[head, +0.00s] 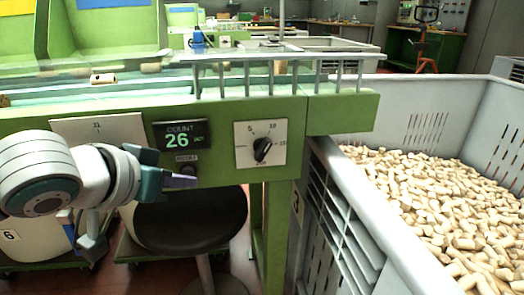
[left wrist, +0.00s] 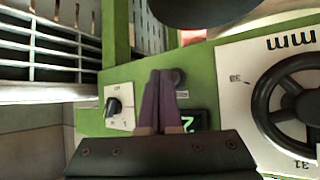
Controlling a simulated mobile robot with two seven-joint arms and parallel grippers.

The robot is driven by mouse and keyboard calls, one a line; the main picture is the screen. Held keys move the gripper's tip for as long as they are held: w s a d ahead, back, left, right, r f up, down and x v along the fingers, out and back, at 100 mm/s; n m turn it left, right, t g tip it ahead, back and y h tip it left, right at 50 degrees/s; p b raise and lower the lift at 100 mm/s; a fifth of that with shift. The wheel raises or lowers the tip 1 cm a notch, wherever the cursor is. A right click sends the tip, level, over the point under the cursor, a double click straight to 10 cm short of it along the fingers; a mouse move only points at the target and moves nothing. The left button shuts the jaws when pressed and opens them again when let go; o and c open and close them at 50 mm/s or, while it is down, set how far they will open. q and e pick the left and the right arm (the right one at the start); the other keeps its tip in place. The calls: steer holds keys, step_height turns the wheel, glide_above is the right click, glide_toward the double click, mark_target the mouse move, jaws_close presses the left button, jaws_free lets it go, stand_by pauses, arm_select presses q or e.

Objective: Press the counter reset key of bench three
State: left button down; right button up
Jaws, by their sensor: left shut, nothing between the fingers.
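The counter display (head: 181,136) on the green bench front reads COUNT 26. A small label sits under it, and below that the dark round reset key (head: 190,169) shows just above my left gripper's fingers. My left gripper (head: 183,181) has purple fingers, shut and empty, pointing right at the panel. In the left wrist view the closed fingers (left wrist: 160,82) lie beside the round key (left wrist: 179,77), with their tips close to it. I cannot tell whether they touch it. Part of the display (left wrist: 196,120) shows there too. My right gripper is not in view.
A dial with a black knob (head: 262,150) is right of the display. In the left wrist view a black handwheel (left wrist: 293,105) is on the other side. A dark stool seat (head: 192,220) stands below. A grey crate (head: 352,208) of corks fills the right.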

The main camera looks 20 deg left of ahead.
arm_select(q)
steer(key=shift+w+a, duration=0.2)
steer(key=shift+w, duration=0.15)
stand_by(0.7)
steer(key=shift+s, duration=0.1)
steer(key=shift+s+d+p, duration=0.45)
steer(key=shift+s+p, duration=0.15)
steer(key=shift+p, duration=0.15)
steer(key=shift+s+d+p, duration=0.45)
steer(key=shift+s, duration=0.25)
steer(key=shift+s+d+p, duration=0.4)
steer(key=shift+s+p, duration=0.1)
steer(key=shift+s, duration=0.25)
steer(key=shift+s+d+p, duration=0.45)
steer(key=shift+s, duration=0.25)
steer(key=shift+r, duration=0.1)
